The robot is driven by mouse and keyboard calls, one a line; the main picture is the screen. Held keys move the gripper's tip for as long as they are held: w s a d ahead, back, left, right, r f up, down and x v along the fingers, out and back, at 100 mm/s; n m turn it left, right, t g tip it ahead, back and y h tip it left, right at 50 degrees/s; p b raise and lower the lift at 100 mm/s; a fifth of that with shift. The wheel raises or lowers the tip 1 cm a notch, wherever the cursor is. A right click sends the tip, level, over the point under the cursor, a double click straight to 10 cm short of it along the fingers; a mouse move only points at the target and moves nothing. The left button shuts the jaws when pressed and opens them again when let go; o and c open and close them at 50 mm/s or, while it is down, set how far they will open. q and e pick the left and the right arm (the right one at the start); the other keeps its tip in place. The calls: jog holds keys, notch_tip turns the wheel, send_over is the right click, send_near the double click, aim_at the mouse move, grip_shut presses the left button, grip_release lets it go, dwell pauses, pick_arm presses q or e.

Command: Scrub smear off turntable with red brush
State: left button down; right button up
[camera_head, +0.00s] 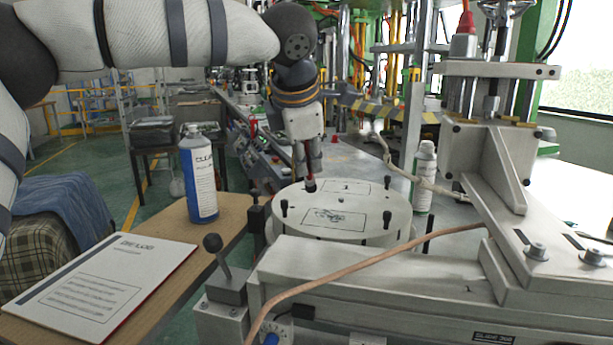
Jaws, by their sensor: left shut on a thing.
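The turntable (375,222) is a round, pale disc in the middle of the view, with several black knobs and two outlined rectangles on top. My left gripper (308,165) points down over the turntable's far left edge, shut on the red brush (309,178). Only a little red and the dark lower end of the brush show below the fingers. The brush end is close to the top surface; I cannot tell whether it touches. It is behind and left of the smear. My right gripper is not in view.
A blue bottle (198,175) and a white document (100,280) are on the wooden table (232,212) at left. A white-and-green bottle (424,178) stands right of the turntable. A lever (217,250), a tan hose (350,265) and the clamp machine (490,170) crowd the front and right.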

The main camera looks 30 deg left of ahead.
pick_arm(q)
jog(key=shift+r, duration=0.45)
jog(key=shift+r, duration=1.55)
jog(key=shift+x, duration=1.2)
jog(key=shift+r, duration=0.1)
jog(key=shift+d, duration=0.1)
